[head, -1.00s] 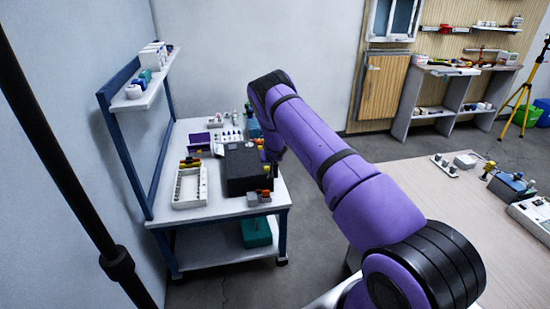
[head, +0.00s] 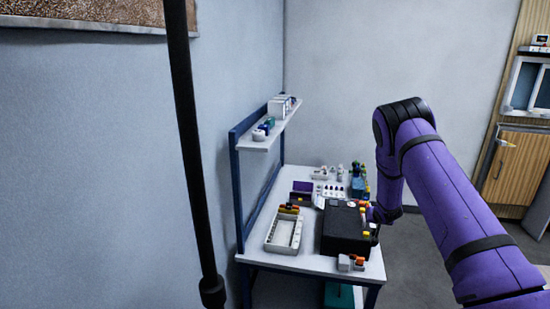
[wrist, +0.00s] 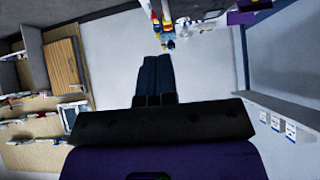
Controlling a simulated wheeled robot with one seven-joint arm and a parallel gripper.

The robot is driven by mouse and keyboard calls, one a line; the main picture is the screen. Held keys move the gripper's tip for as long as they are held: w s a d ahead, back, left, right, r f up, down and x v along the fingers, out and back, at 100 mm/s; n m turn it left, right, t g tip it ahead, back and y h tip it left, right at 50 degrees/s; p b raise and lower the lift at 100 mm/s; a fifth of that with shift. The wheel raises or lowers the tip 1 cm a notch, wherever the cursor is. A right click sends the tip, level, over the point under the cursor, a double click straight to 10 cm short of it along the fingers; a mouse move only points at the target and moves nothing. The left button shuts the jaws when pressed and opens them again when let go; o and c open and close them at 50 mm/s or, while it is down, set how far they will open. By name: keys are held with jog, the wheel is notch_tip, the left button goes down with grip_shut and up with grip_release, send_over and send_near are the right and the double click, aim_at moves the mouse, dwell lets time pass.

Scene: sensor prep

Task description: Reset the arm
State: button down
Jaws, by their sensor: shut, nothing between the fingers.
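My purple arm (head: 445,190) reaches in from the lower right of the head view and bends down at its black joint beside the workbench. My gripper is hidden behind the arm in the head view. In the wrist view, my gripper (wrist: 154,60) shows as two dark fingers pressed together, with nothing between them. The fingers point toward a pale wall, and bench items show beyond their tips at the top of that view.
The blue-framed workbench (head: 262,260) carries a black box (head: 345,232), a pale tray (head: 284,234) and several small items. A shelf (head: 268,135) stands above its left side. A dark pole (head: 190,140) crosses the left. A wooden cabinet (head: 515,170) is at the right.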

jog(key=s+a+r, duration=0.2)
jog(key=r, duration=0.7)
jog(key=s+a+r, duration=0.1)
jog(key=s+r, duration=0.2)
jog(key=r, duration=0.7)
jog(key=s+a+r+g, duration=0.1)
jog(key=s+a+r, duration=0.2)
jog(key=s+r, duration=0.4)
jog(key=s+a+r+g, duration=0.1)
jog(key=s+a+r, duration=0.1)
jog(key=s+r, duration=0.5)
jog(key=s+a+r+n+y, duration=0.1)
jog(key=s+a+r, duration=0.2)
jog(key=s, duration=0.8)
jog(key=s+a+r+n+g, duration=0.1)
jog(key=s+a+r, duration=0.2)
jog(key=s, duration=0.9)
jog(key=s+a+r+n+y, duration=0.1)
jog(key=s+a+r, duration=0.3)
jog(key=s, duration=0.7)
jog(key=shift+s+r+n+y, duration=0.15)
jog(key=shift+r+n+y, duration=0.2)
jog(key=shift+r, duration=0.2)
